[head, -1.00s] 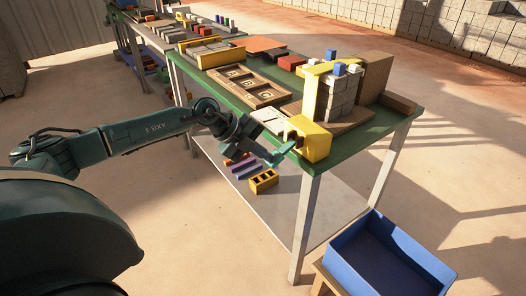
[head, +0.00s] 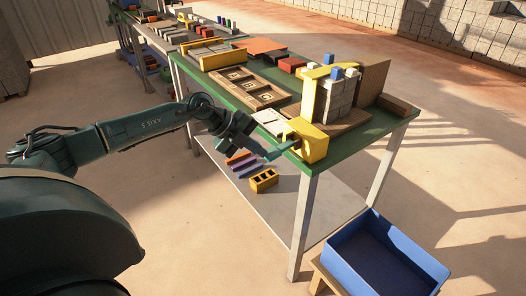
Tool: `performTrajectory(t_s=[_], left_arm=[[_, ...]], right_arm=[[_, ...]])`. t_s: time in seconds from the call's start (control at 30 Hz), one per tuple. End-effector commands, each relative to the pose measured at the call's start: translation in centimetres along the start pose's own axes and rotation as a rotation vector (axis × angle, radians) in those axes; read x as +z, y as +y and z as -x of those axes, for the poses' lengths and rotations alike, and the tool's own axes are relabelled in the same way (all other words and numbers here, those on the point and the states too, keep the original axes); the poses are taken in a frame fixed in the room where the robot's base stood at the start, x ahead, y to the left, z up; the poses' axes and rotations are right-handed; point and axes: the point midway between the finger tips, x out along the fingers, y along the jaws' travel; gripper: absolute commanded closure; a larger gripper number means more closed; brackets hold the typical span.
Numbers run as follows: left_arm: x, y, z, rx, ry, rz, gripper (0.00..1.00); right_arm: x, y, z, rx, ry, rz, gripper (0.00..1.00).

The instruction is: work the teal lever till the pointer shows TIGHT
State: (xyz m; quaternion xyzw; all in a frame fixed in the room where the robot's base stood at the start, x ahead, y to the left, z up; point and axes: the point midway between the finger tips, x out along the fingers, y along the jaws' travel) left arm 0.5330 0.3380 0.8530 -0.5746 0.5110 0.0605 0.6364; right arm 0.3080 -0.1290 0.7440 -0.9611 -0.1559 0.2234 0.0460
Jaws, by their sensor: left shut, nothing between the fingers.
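The teal lever (head: 279,151) sticks out to the left from the yellow housing (head: 314,146) at the near corner of the green table. The press has a yellow frame (head: 309,95) around a stack of grey blocks (head: 338,97). My left gripper (head: 256,150) is shut, with nothing held, close to the lever's free end; I cannot tell whether it touches the lever. I cannot make out a pointer or the word TIGHT. My right gripper is not in view.
The green table (head: 350,147) also holds a wooden tray with square recesses (head: 246,85) and a brown board (head: 372,82). A yellow holed block (head: 264,180) lies on the shelf below. A blue bin (head: 378,262) stands at the lower right. Open floor lies in front.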

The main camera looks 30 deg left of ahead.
Motion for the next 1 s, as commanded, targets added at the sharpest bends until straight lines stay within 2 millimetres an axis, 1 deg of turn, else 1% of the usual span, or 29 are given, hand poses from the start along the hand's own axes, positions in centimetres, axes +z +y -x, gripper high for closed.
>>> performTrajectory(t_s=[0.03,0.07,0.2,0.3,0.43,0.6,1.0], left_arm=[[0.2,-0.2,1.4,0.008,-0.002,0.001,1.0],[0.3,0.2,2.0,0.008,-0.004,0.001,1.0],[0.2,0.3,5.3,0.004,-0.004,-0.001,1.0],[0.2,0.4,7.3,0.003,-0.003,-0.001,1.0],[0.2,0.4,9.2,0.0,-0.003,-0.002,1.0],[0.1,0.4,10.3,-0.003,0.0,-0.001,1.0],[0.1,0.3,10.5,-0.005,0.0,-0.003,1.0]], right_arm=[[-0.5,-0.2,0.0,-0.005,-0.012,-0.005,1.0],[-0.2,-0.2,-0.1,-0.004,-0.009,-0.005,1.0],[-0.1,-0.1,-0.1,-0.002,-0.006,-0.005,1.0],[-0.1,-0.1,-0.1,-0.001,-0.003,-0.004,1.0],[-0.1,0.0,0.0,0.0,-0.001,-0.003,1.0],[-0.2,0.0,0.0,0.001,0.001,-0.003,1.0],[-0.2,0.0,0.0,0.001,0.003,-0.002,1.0]])
